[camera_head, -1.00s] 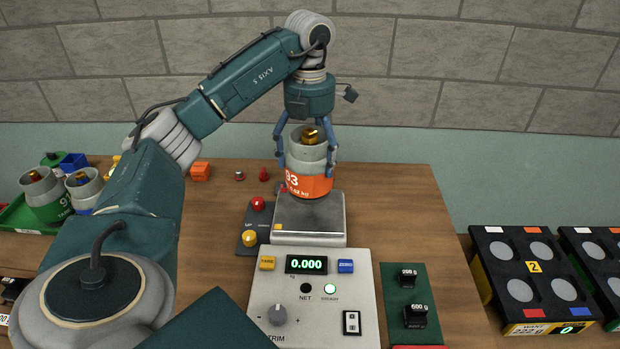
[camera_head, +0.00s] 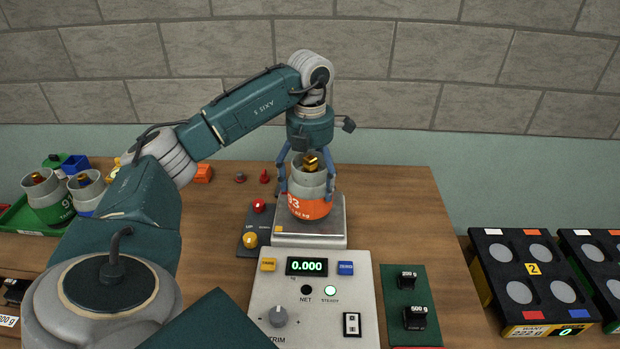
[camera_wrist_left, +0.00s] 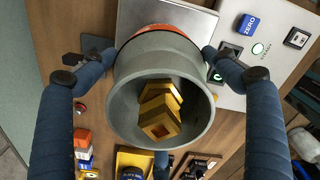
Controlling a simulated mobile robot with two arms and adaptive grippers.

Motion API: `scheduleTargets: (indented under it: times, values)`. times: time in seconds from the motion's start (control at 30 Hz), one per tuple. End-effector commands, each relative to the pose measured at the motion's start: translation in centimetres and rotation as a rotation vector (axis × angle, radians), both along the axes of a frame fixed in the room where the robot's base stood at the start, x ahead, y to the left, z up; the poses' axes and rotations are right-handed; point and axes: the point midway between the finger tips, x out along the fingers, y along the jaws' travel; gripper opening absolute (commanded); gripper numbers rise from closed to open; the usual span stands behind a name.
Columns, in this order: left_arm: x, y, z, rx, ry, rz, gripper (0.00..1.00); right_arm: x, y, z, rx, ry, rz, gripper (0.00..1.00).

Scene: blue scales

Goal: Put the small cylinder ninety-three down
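The small cylinder ninety-three (camera_head: 310,207) is grey with an orange band marked 93 and has brass-coloured pieces in its open top. My left gripper (camera_head: 308,187) points down with its blue fingers around it and is shut on it. The cylinder is just over the metal scale pan (camera_head: 325,233), slightly tilted; I cannot tell whether its base touches. The scale display (camera_head: 306,267) reads 0.000. In the left wrist view the cylinder (camera_wrist_left: 198,117) sits between the fingers, its open mouth facing the camera. My right gripper is not in view.
A control panel (camera_head: 345,315) stands in front of the pan, with a red and yellow button box (camera_head: 248,240) to its left. Black weights (camera_head: 414,317) sit on a green mat at right. More cylinders (camera_head: 47,198) stand far left. Black trays (camera_head: 490,262) are on the right.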

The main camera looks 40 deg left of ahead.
Motion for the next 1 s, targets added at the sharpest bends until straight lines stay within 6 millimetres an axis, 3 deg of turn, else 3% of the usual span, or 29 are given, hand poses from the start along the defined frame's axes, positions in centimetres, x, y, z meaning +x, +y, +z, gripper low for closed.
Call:
scheduleTargets:
  times: [0.07,0.5,0.73,0.8,1.0]
  values:
    - [0.0,0.0,-0.1,0.0,0.001,0.0,1.0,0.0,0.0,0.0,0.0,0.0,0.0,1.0]
    - [0.1,0.0,0.9,0.0,-0.003,0.001,1.0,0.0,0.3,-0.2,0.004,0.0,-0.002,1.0]
    - [0.2,0.0,5.5,-0.001,-0.007,0.0,1.0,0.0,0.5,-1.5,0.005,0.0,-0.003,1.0]
    - [0.1,0.1,7.5,0.002,-0.005,0.001,1.0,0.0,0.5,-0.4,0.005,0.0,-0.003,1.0]
    - [0.1,0.1,10.7,0.001,-0.003,0.001,1.0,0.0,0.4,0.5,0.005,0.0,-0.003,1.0]
